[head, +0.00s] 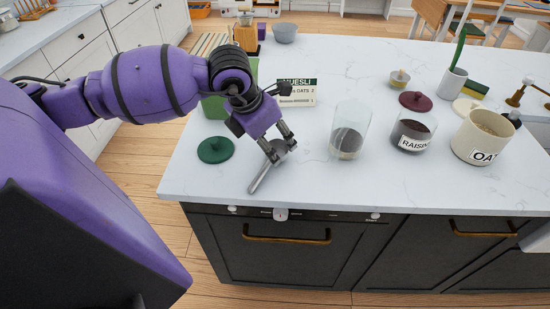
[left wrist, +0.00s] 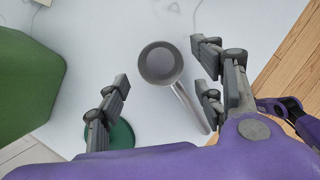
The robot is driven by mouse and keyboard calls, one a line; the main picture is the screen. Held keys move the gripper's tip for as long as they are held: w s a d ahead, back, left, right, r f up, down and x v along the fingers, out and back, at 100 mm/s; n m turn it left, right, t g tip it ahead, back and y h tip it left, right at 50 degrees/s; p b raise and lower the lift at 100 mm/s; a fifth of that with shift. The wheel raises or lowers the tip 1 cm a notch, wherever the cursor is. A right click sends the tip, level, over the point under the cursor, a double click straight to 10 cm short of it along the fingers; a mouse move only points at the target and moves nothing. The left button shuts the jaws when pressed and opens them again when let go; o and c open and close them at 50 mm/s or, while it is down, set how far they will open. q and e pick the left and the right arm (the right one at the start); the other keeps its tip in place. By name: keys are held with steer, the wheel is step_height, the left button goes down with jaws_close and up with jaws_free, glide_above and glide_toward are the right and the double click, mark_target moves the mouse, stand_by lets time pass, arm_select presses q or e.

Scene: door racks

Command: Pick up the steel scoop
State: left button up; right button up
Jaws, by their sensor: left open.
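The steel scoop (head: 263,178) lies on the white counter near its front edge, its handle slanting toward the front left. In the left wrist view its round bowl (left wrist: 160,63) faces the camera, and the handle runs down to the right. My left gripper (head: 280,149) points down over the bowl end and partly hides it. In the left wrist view the left gripper (left wrist: 162,72) is open, with fingers on either side of the scoop and visible gaps to it. Whether the fingertips are level with the scoop cannot be told. My right gripper does not show.
A green lid (head: 215,149) lies left of the scoop. A glass jar (head: 350,130), a raisin jar (head: 412,132) and an oats canister (head: 484,137) stand to the right. The counter between scoop and glass jar is clear.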

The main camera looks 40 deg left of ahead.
mark_target(278, 154)
arm_select(q)
steer(key=shift+x, duration=1.95)
steer(key=shift+s+a, duration=0.1)
steer(key=c, duration=1.4)
